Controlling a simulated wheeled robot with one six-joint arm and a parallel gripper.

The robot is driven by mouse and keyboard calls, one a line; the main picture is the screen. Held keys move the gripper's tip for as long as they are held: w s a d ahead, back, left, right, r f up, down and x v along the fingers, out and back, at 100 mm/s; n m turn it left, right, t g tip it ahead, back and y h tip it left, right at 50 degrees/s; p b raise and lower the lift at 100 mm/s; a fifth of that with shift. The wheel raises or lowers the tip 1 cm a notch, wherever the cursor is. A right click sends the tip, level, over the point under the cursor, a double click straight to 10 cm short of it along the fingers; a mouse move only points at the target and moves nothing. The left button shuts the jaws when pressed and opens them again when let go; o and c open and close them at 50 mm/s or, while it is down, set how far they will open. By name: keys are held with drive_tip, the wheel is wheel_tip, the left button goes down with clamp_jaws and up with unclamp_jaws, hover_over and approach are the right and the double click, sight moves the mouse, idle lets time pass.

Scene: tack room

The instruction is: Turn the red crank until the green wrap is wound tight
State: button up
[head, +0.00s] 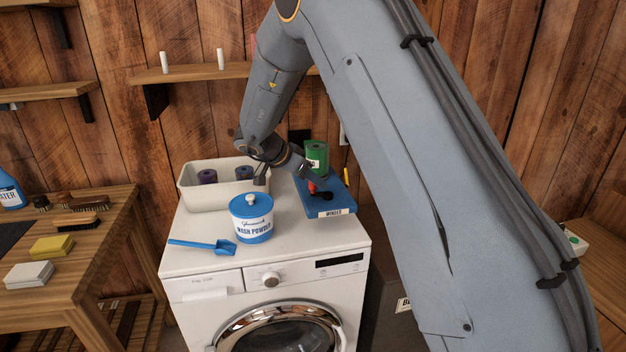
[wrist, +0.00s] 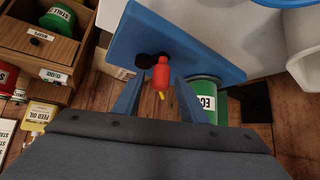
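The blue winder (head: 340,198), labelled WINDER, stands at the right rear of the washing machine top. The green wrap (head: 318,153) stands upright on it as a roll with a white label; it also shows in the wrist view (wrist: 203,88). The red crank (head: 312,187) is partly hidden by my arm in the head view. In the wrist view its red knob (wrist: 161,74) is between the fingertips of my gripper (wrist: 159,79). The fingers are open, one on each side of the knob, with a narrow gap visible. Whether they touch it deeper in is unclear.
A wooden bench (head: 85,262) with brushes stands left. A wall shelf (head: 210,73) hangs behind.

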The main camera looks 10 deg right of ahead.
clamp_jaws()
